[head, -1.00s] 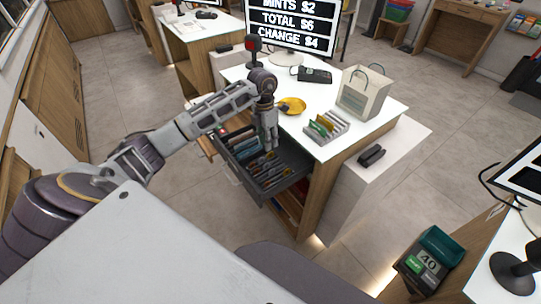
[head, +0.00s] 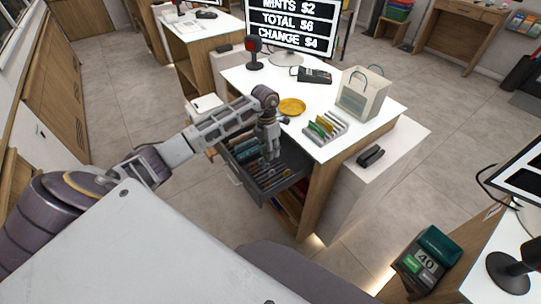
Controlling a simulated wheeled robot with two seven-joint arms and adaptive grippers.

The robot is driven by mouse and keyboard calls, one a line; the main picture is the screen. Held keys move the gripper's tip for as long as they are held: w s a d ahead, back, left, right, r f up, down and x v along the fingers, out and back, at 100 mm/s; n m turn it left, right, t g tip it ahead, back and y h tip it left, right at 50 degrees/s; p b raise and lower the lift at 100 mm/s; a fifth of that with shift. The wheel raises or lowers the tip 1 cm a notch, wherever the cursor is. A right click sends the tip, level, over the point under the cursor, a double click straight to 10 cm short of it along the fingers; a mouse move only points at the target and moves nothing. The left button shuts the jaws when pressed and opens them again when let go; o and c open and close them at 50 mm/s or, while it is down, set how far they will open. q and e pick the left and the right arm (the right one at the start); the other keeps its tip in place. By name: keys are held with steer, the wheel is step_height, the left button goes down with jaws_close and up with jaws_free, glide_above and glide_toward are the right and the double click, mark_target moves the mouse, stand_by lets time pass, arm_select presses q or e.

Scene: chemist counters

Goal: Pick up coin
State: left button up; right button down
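My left gripper (head: 272,156) points down into the open dark cash drawer (head: 262,199) at the front of the white counter. Its fingertips are small and dark against the drawer, so I cannot tell whether they are open or hold anything. The drawer has compartments with banknotes at the back and narrow front slots with small items. No single coin can be made out at this size. My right gripper is not in view.
On the counter (head: 329,153) are a yellow dish (head: 292,106), a grey rack (head: 327,128), a paper bag (head: 361,93), a card terminal (head: 314,75) and a screen (head: 291,25) reading "CHANGE $4". The rack and dish stand close to the arm.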

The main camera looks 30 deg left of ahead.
arm_select(q)
steer(key=shift+f, duration=0.3)
jaws_close()
stand_by(0.3)
